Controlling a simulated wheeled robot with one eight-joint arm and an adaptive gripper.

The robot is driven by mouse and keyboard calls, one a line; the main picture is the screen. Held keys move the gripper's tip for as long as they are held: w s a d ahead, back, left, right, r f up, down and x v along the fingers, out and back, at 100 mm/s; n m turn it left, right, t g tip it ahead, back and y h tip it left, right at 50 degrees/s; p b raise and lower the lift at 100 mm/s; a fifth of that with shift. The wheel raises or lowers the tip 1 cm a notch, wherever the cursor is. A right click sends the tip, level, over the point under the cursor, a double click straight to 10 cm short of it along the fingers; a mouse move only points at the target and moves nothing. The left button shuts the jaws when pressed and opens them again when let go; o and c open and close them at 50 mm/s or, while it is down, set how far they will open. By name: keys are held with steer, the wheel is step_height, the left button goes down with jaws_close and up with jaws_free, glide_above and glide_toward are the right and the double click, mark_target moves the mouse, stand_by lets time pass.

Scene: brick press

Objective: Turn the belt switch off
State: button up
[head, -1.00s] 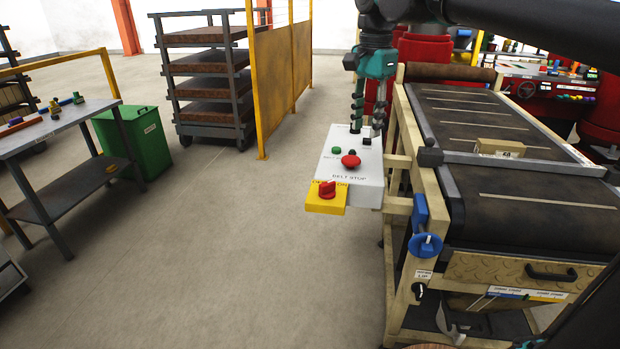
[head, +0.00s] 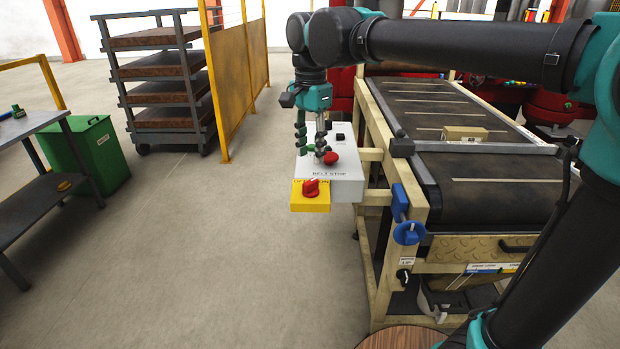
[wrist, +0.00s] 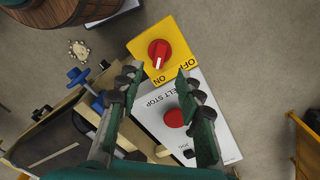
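The belt switch is a red rotary knob (head: 311,188) on a yellow plate (head: 322,205) at the near end of a white control box (head: 346,184). In the wrist view the knob (wrist: 159,53) lies just beyond my fingertips, with OFF and ON printed beside it. A pale mark on the knob seems to point toward ON. My gripper (head: 311,153) is open and empty above the white box, short of the knob. In the wrist view its two fingers (wrist: 158,76) are spread, with the red belt stop button (wrist: 174,118) showing between them.
The conveyor (head: 455,165) stands right of the box, with a cardboard-coloured block (head: 464,133) on its belt. A blue handwheel (head: 408,233) sits on its frame. The floor left of the box is clear.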

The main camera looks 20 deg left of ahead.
mark_target(311, 181)
step_height(311, 181, down, 8)
steer(key=shift+f, duration=0.15)
steer(key=shift+c, duration=0.6)
jaws_close()
